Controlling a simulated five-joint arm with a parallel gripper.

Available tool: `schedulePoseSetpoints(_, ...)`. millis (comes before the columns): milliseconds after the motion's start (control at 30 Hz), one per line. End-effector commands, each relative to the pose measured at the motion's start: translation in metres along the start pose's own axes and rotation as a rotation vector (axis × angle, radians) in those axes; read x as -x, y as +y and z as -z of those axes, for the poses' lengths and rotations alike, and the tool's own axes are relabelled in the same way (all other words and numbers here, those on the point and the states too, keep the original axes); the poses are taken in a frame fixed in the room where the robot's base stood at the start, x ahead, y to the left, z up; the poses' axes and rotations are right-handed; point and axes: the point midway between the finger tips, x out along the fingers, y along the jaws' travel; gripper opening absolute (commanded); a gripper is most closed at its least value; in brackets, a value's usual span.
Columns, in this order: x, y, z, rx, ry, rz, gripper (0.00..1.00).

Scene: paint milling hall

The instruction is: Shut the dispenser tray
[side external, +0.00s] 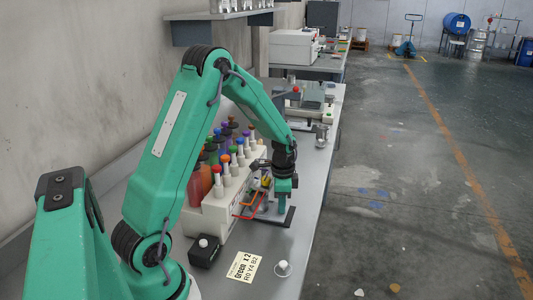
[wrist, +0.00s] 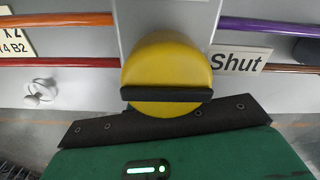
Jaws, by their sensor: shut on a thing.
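The dispenser (side external: 210,222) is a pale housing with coloured bottles and pumps along the bench by the wall. My gripper (side external: 284,203) points down at its front, over a dark flat plate (side external: 268,217), perhaps its tray. In the wrist view my gripper (wrist: 166,103) is shut on a rounded yellow knob (wrist: 166,65), with a dark bar crossing the knob. A "Shut" label (wrist: 235,60) is right of the knob. In the side view my arm hides the knob, so how far the tray stands out cannot be told.
Orange and red tubes (wrist: 60,20) run left of the knob and a purple tube (wrist: 270,25) right. A card reading "Green x 2" (side external: 243,266), a black box with a white button (side external: 205,252) and a small white item (side external: 283,268) are nearby on the grey bench (side external: 308,205).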

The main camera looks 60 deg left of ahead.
Motion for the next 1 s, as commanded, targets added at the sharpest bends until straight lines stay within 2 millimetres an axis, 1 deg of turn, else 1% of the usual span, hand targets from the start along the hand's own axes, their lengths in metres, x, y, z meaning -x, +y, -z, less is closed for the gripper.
schedulePoseSetpoints(33,0.001,-0.002,-0.005,0.006,-0.001,-0.001,0.00)
schedulePoseSetpoints(267,0.001,-0.002,-0.006,0.009,-0.002,-0.003,0.00)
schedulePoseSetpoints(300,0.001,-0.002,-0.006,0.009,-0.002,-0.003,0.25)
schedulePoseSetpoints(367,0.001,-0.002,-0.006,0.009,-0.002,-0.003,0.37)
schedulePoseSetpoints(400,0.001,-0.002,-0.005,0.008,-0.002,-0.003,0.41)
schedulePoseSetpoints(767,0.002,-0.001,-0.004,0.005,-0.001,-0.001,0.41)
schedulePoseSetpoints(867,0.007,-0.001,-0.004,0.005,-0.001,-0.001,0.41)
schedulePoseSetpoints(1000,0.020,-0.002,-0.003,0.005,0.001,0.001,0.41)
